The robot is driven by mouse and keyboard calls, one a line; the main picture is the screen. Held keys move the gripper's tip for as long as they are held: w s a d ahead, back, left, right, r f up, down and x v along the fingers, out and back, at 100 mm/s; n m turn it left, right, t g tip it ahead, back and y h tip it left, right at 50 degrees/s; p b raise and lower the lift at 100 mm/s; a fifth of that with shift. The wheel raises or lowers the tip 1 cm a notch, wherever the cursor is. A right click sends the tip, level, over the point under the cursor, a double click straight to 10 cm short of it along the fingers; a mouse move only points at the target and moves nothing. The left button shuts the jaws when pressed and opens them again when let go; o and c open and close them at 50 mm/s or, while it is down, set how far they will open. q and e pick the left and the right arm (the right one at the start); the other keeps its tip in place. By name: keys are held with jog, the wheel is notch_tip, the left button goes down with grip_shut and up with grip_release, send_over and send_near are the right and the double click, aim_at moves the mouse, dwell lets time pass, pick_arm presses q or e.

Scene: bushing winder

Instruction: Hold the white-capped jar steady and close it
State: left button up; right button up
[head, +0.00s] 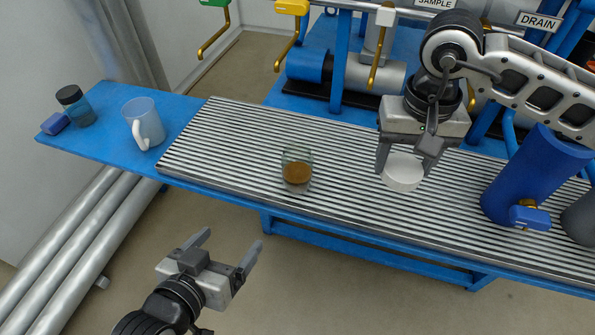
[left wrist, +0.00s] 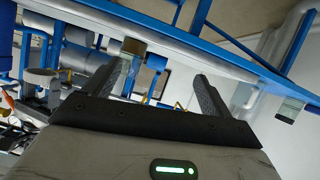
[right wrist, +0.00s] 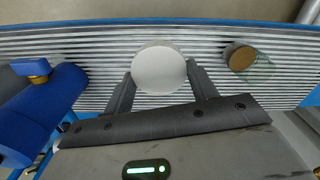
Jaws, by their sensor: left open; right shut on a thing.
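An open glass jar (head: 296,172) with brown contents stands upright on the ribbed tray, its top uncovered. It also shows in the right wrist view (right wrist: 245,62) to the right of the cap. My right gripper (head: 411,165) is shut on the white cap (head: 403,173), held above the tray to the right of the jar. The cap fills the space between the fingers in the right wrist view (right wrist: 159,68). My left gripper (head: 231,254) is open and empty, in front of the table edge, below and left of the jar.
A white mug (head: 143,124) and a dark-lidded jar (head: 76,105) stand on the blue table (head: 105,135) at left. The ribbed tray (head: 225,140) is clear around the jar. Pipes and valves line the back.

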aim_at(297, 168)
jog(key=w+a+m+b, duration=0.2)
jog(key=w+a, duration=0.1)
jog(key=a, duration=0.2)
jog(key=w+a+r+m+b, duration=0.1)
jog(key=w+a+m+b, duration=0.1)
jog(key=a, duration=0.3)
jog(key=w+a+m+b, duration=0.3)
jog(key=w+a+m, duration=0.1)
jog(key=a, duration=0.1)
jog(key=shift+a+r, duration=0.4)
pick_arm(q)
jog(key=w+d+m+t+h, duration=0.1)
jog(key=w+d+m+h, duration=0.3)
jog(key=w, duration=0.4)
jog(key=m+h, duration=0.1)
jog(key=h, duration=0.1)
jog(key=shift+w+d+f+m+h, duration=0.2)
jog(key=shift+w+f+m+h, duration=0.1)
jog(key=shift+f+h, duration=0.1)
pick_arm(e)
jog(key=shift+w+a+r, duration=0.15)
jog(key=shift+a+r, duration=0.15)
jog(key=shift+r, duration=0.05)
pick_arm(q)
jog(key=x, duration=1.2)
jog(key=shift+r, duration=0.1)
